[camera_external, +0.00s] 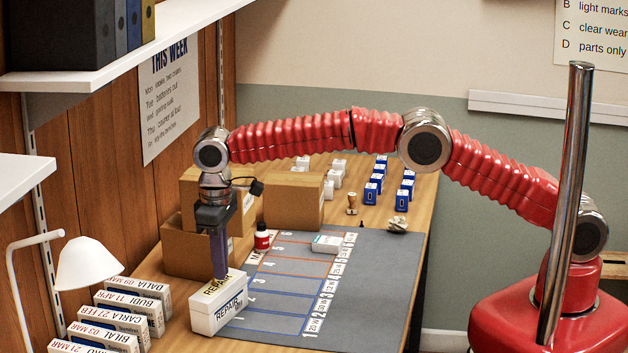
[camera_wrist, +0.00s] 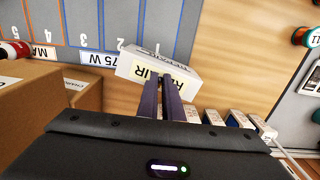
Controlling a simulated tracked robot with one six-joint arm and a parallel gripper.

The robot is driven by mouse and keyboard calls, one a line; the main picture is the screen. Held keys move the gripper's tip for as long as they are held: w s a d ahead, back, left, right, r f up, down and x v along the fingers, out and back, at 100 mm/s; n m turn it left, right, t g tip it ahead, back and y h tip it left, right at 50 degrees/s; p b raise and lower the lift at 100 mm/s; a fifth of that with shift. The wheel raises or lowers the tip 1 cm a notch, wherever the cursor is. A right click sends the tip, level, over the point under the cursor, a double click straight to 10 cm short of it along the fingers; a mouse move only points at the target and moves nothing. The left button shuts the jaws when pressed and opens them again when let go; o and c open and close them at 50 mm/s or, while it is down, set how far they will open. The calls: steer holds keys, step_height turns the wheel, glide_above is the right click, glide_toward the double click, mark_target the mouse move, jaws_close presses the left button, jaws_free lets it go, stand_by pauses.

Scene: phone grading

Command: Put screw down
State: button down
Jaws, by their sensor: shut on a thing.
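My gripper (camera_external: 220,276) points down at the white REPAIR box (camera_external: 216,315), its fingertips at the box's top beside the printed label. In the wrist view the two dark fingers (camera_wrist: 160,80) lie close together over the same box (camera_wrist: 140,66). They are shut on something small. I take it to be the screw, but I cannot make it out between the fingertips. Whether the fingertips touch the box or hang just over it, I cannot tell.
The grey grading mat (camera_external: 380,290) lies right of the box, with a small white box (camera_external: 327,244) on it. A red bottle (camera_external: 262,238) stands at its left edge. Cardboard boxes (camera_external: 295,200) stand behind; several labelled boxes (camera_external: 128,308) and a lamp (camera_external: 88,262) stand at left.

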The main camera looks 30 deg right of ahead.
steer(key=shift+f, duration=0.9)
steer(key=shift+f, duration=0.1)
steer(key=c, duration=1.9)
jaws_free()
step_height(320, 180, up, 12)
steer(key=shift+r, duration=0.1)
